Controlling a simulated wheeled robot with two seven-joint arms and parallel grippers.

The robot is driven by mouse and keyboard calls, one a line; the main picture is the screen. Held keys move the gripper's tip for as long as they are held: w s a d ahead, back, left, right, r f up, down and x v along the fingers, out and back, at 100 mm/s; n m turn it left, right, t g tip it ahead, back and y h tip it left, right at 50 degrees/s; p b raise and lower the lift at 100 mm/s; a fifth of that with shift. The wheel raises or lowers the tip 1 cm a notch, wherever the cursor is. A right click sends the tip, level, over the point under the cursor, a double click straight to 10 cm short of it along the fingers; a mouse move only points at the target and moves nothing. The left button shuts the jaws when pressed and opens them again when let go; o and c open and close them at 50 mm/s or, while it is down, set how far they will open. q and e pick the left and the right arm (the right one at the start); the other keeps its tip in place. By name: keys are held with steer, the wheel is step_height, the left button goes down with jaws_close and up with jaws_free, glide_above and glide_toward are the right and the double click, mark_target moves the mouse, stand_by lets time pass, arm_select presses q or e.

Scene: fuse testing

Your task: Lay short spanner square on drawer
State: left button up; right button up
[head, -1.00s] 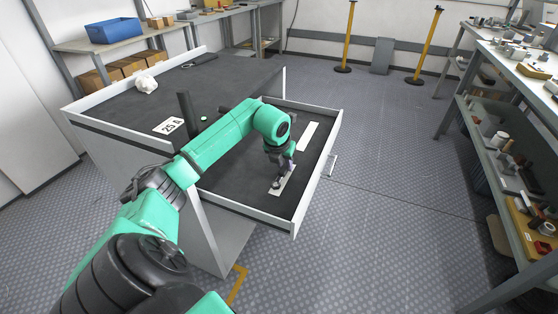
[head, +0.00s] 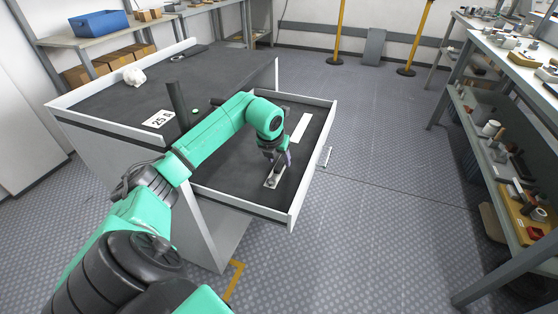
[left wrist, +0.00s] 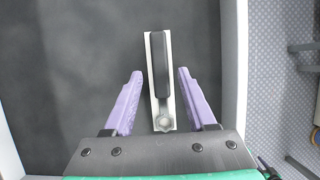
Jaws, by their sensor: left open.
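The short spanner (left wrist: 160,66), with a dark handle and a grey ring-like head, lies lengthwise on a white strip (left wrist: 150,70) on the drawer's dark floor. It looks nearly in line with the strip. My left gripper (left wrist: 158,82) is open, its two purple fingers apart on either side of the spanner, with clear gaps. In the head view the left gripper (head: 275,165) points down over the near white strip (head: 274,178) in the pulled-out drawer (head: 240,206); the spanner is hard to make out there. My right gripper is out of view.
The drawer's raised white walls surround the gripper. The cabinet top holds a 25 A card (head: 159,119) and a dark post (head: 178,100). Cluttered shelves (head: 500,130) stand at right; the floor between is clear.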

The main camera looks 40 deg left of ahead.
arm_select(q)
steer(key=v, duration=1.1)
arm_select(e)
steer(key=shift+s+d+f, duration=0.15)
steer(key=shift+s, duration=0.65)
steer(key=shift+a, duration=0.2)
arm_select(q)
steer(key=shift+f, duration=0.1)
